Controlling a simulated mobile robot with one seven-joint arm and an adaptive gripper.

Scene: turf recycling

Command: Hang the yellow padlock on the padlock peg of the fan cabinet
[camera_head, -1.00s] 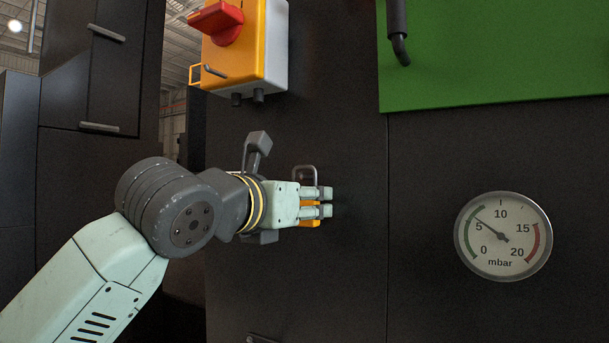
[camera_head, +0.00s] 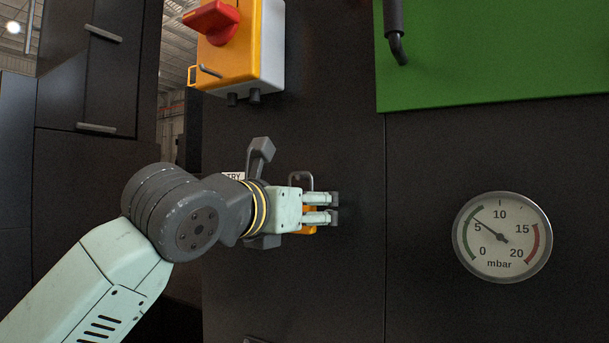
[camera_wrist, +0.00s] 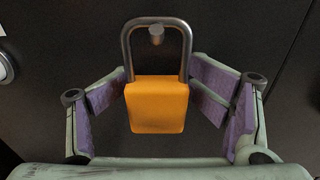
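The yellow padlock (camera_wrist: 156,104) hangs upright between the fingers of my gripper (camera_wrist: 157,82) in the wrist view, its grey shackle uppermost. A round grey peg end (camera_wrist: 156,35) shows inside the shackle loop, just under the top of the bow. I cannot tell whether the bow rests on the peg. In the head view my gripper (camera_head: 322,207) partly hides the padlock (camera_head: 301,228), close to the dark cabinet front (camera_head: 350,130).
A yellow switch box (camera_head: 240,50) with a red handle is above my gripper. A green panel (camera_head: 490,50) with a dark handle is at upper right. A round pressure gauge (camera_head: 502,237) sits at right. The cabinet face between gripper and gauge is clear.

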